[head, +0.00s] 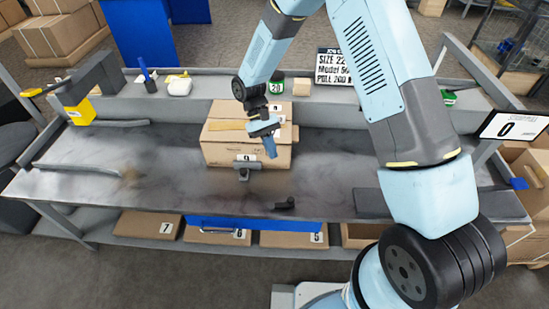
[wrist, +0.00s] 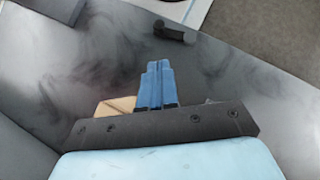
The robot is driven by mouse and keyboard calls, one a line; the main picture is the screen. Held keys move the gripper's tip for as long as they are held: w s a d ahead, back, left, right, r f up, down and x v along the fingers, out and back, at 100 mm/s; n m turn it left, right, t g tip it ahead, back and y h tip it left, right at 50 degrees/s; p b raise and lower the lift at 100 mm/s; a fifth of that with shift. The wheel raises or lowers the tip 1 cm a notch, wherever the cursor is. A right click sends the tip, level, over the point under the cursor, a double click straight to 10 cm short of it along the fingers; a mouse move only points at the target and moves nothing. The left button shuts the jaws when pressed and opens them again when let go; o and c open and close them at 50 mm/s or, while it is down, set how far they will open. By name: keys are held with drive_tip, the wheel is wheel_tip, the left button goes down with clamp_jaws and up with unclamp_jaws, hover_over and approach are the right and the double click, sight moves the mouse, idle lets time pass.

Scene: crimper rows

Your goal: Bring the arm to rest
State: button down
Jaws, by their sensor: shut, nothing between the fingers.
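My arm is light blue and dark grey, and it reaches from the right of the head view over the grey workbench (head: 170,165). My gripper (head: 272,155) hangs above the bench, in front of a cardboard box (head: 220,148). In the wrist view, the blue fingers of my gripper (wrist: 157,68) are together with nothing between them. They point over the grey bench top (wrist: 225,75). The gripper hides part of the box in the head view. I cannot tell the exact gap between fingertips and bench.
A dark part (head: 285,204) lies near the front edge and also shows in the wrist view (wrist: 174,32). A job sign (head: 333,67) stands behind. The bench's left middle is mostly clear.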

drive_tip(key=shift+w+r, duration=0.1)
drive_tip(key=shift+r, duration=0.05)
idle(0.4)
drive_tip(key=d+r+m+t+y, duration=0.25)
drive_tip(key=d+r, duration=0.45)
drive_tip(key=r, duration=0.5)
drive_tip(key=d+r+m+t+y, duration=0.1)
drive_tip(key=d+r+t, duration=0.2)
drive_tip(key=d+r, duration=0.7)
drive_tip(key=s+d+r+m+t, duration=0.1)
drive_tip(key=s+d+r+t, duration=0.2)
drive_tip(key=s+d+r, duration=0.2)
drive_tip(key=s+d+r+m+t+y, duration=0.1)
drive_tip(key=s+d+r+m+t, duration=0.1)
drive_tip(key=s+d+r, duration=0.4)
drive_tip(key=shift+s+d+r+t, duration=0.15)
drive_tip(key=shift+s+r+t, duration=0.7)
drive_tip(key=shift+s+r, duration=2.1)
drive_tip(key=shift+s+f+m, duration=0.1)
drive_tip(key=shift+f+m, duration=0.05)
drive_tip(key=shift+m, duration=0.1)
